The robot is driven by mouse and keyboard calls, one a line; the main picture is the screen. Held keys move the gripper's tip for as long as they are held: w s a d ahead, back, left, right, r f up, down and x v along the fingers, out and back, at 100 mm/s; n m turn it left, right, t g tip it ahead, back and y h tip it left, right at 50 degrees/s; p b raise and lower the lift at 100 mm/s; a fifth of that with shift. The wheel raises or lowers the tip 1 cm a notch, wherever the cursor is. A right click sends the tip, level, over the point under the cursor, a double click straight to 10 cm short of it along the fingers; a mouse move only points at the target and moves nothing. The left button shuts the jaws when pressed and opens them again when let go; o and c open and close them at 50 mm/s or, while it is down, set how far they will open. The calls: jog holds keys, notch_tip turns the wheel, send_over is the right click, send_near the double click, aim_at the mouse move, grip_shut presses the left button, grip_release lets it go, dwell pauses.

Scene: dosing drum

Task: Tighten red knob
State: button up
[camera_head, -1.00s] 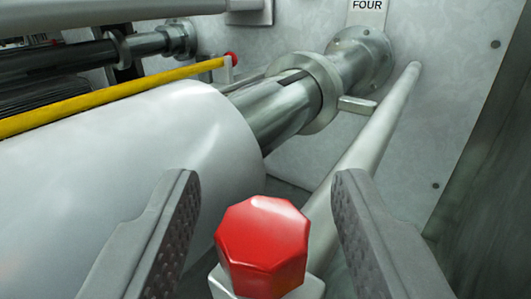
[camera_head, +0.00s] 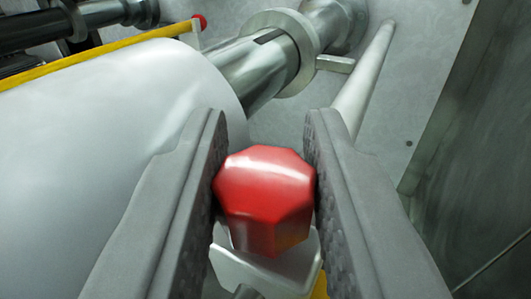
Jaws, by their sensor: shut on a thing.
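The red knob (camera_head: 264,200) is a faceted, many-sided cap in the lower middle of the view. It sits above a grey metal block (camera_head: 262,273). My gripper (camera_head: 265,165) is shut on the knob, one dark textured finger pad touching each side. The pads reach a little past the knob. The lower part of the knob's mount is partly hidden by the knob and the fingers.
A large white drum (camera_head: 110,110) fills the left, with a steel shaft and collar (camera_head: 290,45) behind it. A yellow bar (camera_head: 90,57) runs above the drum to a smaller red knob (camera_head: 200,21). A grey rod (camera_head: 366,80) rises behind my right finger. A grey wall stands behind.

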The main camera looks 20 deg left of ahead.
jog(key=shift+m+t+h, duration=0.4)
jog(key=shift+m+h, duration=1.1)
jog(key=shift+h, duration=0.8)
jog(key=o, duration=1)
jog(key=shift+c, duration=0.2)
jog(key=s, duration=1.7)
jog(key=shift+s+d, duration=0.2)
